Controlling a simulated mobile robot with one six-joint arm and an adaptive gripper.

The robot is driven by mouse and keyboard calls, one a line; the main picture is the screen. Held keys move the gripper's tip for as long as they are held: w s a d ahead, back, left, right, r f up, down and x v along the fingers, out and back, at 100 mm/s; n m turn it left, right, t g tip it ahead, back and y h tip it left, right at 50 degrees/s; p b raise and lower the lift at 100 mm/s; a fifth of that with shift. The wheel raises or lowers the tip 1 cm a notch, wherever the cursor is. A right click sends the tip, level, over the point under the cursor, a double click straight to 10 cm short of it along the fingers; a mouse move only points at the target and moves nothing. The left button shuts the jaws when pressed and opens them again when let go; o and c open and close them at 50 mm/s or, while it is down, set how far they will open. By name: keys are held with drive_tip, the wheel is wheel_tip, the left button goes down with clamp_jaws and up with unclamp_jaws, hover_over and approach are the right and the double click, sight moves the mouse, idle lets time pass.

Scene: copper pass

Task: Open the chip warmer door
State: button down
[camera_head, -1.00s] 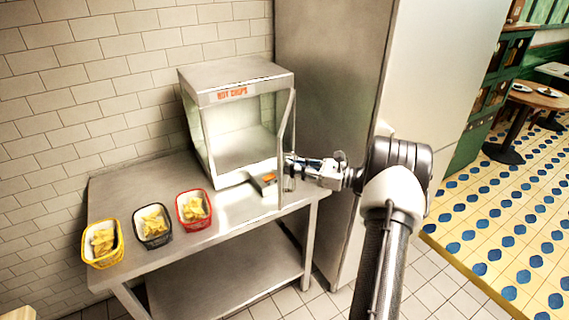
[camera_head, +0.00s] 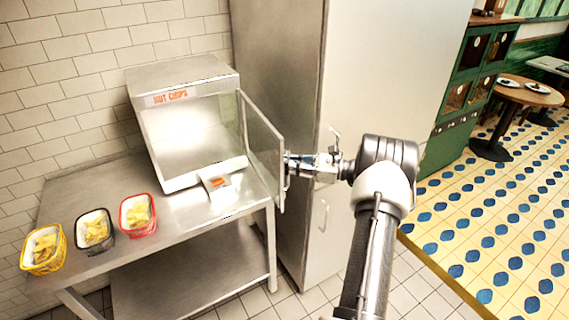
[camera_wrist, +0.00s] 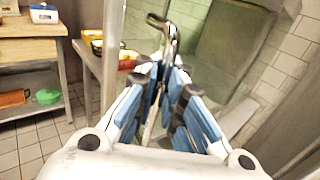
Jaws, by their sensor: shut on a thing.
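The chip warmer (camera_head: 190,125), a steel box with a "HOT CHIPS" label, stands on the steel table. Its glass door (camera_head: 262,145) is swung out from the right side, and the front opening is clear. My gripper (camera_head: 290,165) is at the door's outer edge, shut on the door handle (camera_head: 286,183). In the wrist view the handle (camera_wrist: 163,24) is a curved metal bar running down between the blue finger pads of my gripper (camera_wrist: 165,75). The fingertips hide part of the bar.
Three chip baskets, yellow (camera_head: 43,250), black (camera_head: 95,232) and red (camera_head: 138,215), stand on the table (camera_head: 190,235) at left. A small control box (camera_head: 217,184) sits below the warmer's opening. A tall steel cabinet (camera_head: 285,60) stands close behind the door.

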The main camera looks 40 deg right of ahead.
drive_tip(key=shift+s+f, duration=0.15)
drive_tip(key=shift+f, duration=0.05)
drive_tip(key=c, duration=2)
unclamp_jaws()
drive_tip(key=shift+s+r, duration=0.15)
drive_tip(key=shift+o, duration=0.2)
drive_tip(key=v, duration=1.2)
